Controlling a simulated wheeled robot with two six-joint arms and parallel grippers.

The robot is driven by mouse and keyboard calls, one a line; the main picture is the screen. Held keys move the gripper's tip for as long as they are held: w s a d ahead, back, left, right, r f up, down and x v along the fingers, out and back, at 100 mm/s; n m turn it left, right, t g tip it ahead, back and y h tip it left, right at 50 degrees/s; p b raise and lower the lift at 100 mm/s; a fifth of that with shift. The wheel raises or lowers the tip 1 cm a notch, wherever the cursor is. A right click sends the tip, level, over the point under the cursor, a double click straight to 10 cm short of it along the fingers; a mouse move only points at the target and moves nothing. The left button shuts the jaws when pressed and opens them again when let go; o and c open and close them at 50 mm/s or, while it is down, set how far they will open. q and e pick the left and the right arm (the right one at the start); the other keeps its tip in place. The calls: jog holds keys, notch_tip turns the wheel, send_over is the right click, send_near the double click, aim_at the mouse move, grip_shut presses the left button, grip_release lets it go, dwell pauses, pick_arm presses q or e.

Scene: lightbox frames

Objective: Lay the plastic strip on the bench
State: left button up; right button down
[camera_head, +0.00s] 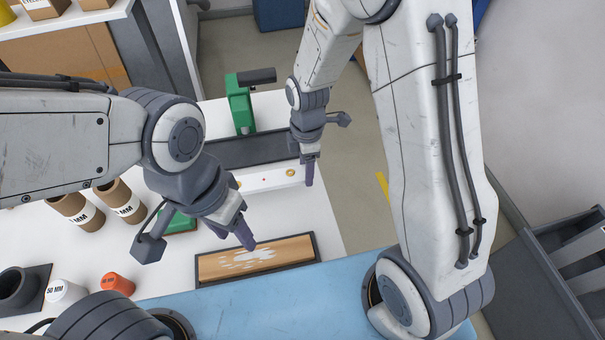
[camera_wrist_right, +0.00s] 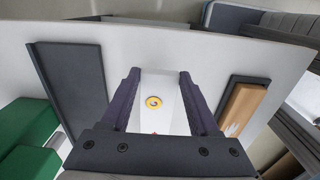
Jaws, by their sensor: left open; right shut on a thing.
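A white plastic strip (camera_head: 266,180) with an orange ring mark and a red spot lies across the head view, just in front of a dark tray. My right gripper (camera_head: 309,174) is at its right end, pointing down. In the right wrist view the strip (camera_wrist_right: 158,108) runs between the two purple fingers (camera_wrist_right: 158,82), which are shut on it. Whether the strip touches the bench (camera_head: 322,222) below is hard to tell. My left gripper (camera_head: 246,238) is open and empty, above the back edge of a wooden board, left of and nearer than the strip.
The wooden board (camera_head: 285,252) with white smears sits in a dark frame at the bench front. The dark tray (camera_head: 250,150) and a green device (camera_head: 240,105) stand behind the strip. Cardboard tubes (camera_head: 76,211) and an orange roll (camera_head: 117,284) stand left. The bench's right end is bare.

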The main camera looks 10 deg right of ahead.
jog(key=shift+w+a+f, duration=0.2)
jog(key=shift+w+a, duration=0.05)
jog(key=shift+a, duration=0.05)
jog(key=shift+f, duration=2.05)
jog(key=shift+f, duration=0.1)
jog(key=shift+f, duration=0.15)
jog(key=shift+c, duration=0.6)
grip_release()
jog(key=shift+r, duration=0.2)
